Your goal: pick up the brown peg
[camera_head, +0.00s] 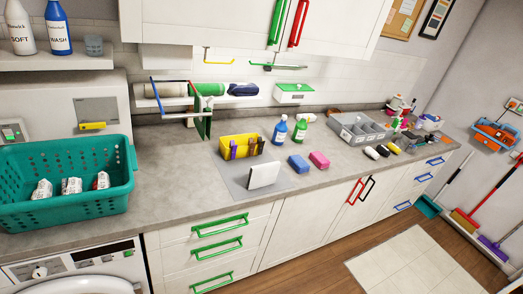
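A yellow box (223,145) stands on the worktop near the middle of the view. Several small narrow pegs stand at its front side. The left one is a purple peg (233,150). A brown peg (252,147) appears to be to its right, with a darker one close beside it. At this size I cannot tell their exact colours or whether they are clipped to the rim. My gripper is not in view.
A white upright panel (264,175) stands on a grey mat (234,180) before the box. A teal basket (70,190) is at the left. A green stand (204,115) rises behind.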

